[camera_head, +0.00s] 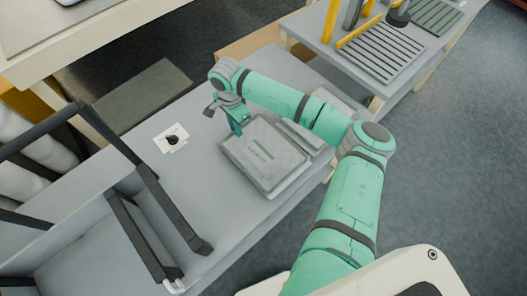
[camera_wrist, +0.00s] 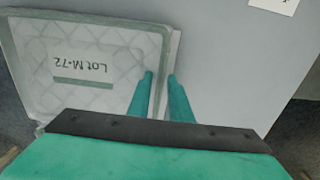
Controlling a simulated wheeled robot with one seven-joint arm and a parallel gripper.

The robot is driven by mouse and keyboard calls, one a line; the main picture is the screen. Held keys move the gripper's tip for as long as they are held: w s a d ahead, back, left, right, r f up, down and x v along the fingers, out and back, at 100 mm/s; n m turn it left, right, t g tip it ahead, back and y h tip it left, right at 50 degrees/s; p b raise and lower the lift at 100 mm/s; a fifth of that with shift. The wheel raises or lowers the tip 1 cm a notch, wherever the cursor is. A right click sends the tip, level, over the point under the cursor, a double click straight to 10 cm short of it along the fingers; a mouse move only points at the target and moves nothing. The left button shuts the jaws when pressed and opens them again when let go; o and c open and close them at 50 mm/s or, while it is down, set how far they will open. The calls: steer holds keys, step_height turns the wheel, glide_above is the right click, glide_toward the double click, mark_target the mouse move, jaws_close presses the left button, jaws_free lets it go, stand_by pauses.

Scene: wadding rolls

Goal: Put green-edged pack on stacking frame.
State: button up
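The pack (camera_head: 265,155) lies flat on the grey table. In the wrist view the same pack (camera_wrist: 85,45) shows a quilted face, a "Lot M-72" label and a green edge. My gripper (camera_head: 238,125) is at the pack's far-left edge in the head view. In the wrist view its two fingers (camera_wrist: 160,76) stand apart on either side of the pack's right edge, with a gap between them. I cannot tell whether they touch it. A dark frame with upright bars (camera_head: 178,210), apparently the stacking frame, stands at the table's left end and looks empty.
Another grey pack (camera_head: 298,137) lies beside the first, partly hidden by my arm. A white card with a dark mark (camera_head: 170,138) lies on the table between pack and frame. A second table with slatted racks (camera_head: 380,52) stands at upper right.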

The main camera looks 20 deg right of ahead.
steer(key=shift+c, duration=0.4)
jaws_close()
steer(key=shift+r, duration=0.15)
